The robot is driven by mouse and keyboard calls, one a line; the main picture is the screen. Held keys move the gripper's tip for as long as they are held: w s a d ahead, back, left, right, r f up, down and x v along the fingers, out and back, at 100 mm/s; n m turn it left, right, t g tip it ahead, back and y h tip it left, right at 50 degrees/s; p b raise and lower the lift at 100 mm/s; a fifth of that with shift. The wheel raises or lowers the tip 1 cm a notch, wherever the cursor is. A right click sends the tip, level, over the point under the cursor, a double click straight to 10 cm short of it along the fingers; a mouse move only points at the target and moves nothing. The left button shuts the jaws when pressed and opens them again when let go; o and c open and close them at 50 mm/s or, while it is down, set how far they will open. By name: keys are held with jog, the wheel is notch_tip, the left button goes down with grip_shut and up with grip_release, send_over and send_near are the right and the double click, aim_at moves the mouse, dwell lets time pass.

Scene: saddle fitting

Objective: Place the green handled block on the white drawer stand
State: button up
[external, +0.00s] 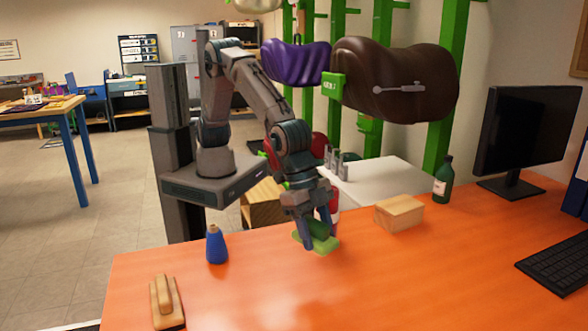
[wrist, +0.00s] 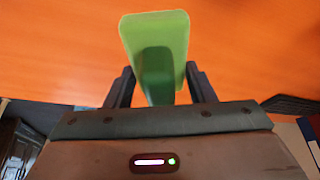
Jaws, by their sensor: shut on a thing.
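The green handled block (external: 325,246) is at my gripper's fingertips over the orange table, near its far edge. My gripper (external: 318,226) points down and is shut on the block's handle. In the wrist view the block's light green base (wrist: 153,28) sticks out beyond the fingers, and its darker handle (wrist: 155,72) lies between the two fingers of my gripper (wrist: 160,85). I cannot tell whether the block touches the table. The white stand (external: 385,184) is behind the table, to the right of my arm; its front is mostly hidden by the table.
The orange table (external: 270,290) holds a wooden box (external: 399,212), a green bottle (external: 443,180), a blue bottle (external: 216,245), a wooden handled block (external: 166,302), a monitor (external: 525,135) and a keyboard (external: 560,255). Small grey cylinders (external: 336,162) stand on the white stand. Saddles (external: 395,80) hang above it.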

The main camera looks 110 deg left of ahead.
jog(key=p, duration=0.2)
send_over(365, 279)
jog(key=s, duration=0.1)
jog(key=f, duration=0.7)
jog(key=shift+s+a, duration=0.15)
jog(key=shift+a, duration=0.2)
jog(key=shift+f, duration=1.9)
jog(key=shift+f, duration=0.2)
jog(key=o, duration=1)
